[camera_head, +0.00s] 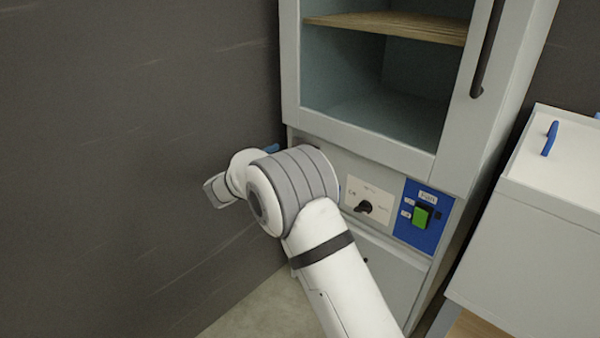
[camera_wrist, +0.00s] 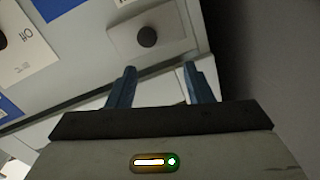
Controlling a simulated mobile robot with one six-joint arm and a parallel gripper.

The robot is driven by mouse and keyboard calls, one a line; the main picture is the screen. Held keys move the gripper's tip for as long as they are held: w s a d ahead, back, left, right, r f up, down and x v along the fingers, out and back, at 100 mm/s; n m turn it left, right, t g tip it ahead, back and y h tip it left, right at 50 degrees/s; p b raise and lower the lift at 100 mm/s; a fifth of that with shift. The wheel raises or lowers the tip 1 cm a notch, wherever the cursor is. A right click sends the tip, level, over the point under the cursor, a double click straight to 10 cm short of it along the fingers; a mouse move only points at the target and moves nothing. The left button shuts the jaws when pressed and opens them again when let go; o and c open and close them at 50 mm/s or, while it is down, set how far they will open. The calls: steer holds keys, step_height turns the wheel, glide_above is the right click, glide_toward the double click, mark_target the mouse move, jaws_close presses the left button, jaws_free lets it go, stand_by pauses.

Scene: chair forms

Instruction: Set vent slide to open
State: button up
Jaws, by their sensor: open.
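A dark round knob (camera_wrist: 148,37) on a pale grey plate (camera_wrist: 180,27) shows in the wrist view and appears to be the vent slide. No label on it can be read, so I cannot tell its setting. My gripper (camera_wrist: 159,75) is open, with its two blue fingers apart and nothing between them. The knob lies just beyond the fingertips in the picture, roughly in line with the gap, and looks untouched. In the head view my arm hides the knob, and only a bit of blue finger (camera_head: 271,148) shows by the cabinet's left edge.
The tall grey cabinet (camera_head: 365,146) has a dial (camera_head: 364,207) on a white label and a green switch (camera_head: 421,217) on a blue panel, right of my arm. A dark wall (camera_head: 140,120) stands close on the left. A white unit with a blue handle (camera_head: 550,138) stands right.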

steer(key=w+d+f+h+b, duration=0.1)
steer(key=w+d+f+b, duration=0.1)
steer(key=w+d, duration=0.2)
steer(key=shift+w+d+f+m+g+b, duration=0.15)
steer(key=shift+w+f+m+g+b, duration=0.15)
steer(key=shift+w+m+g, duration=0.15)
steer(key=shift+c, duration=0.4)
jaws_close()
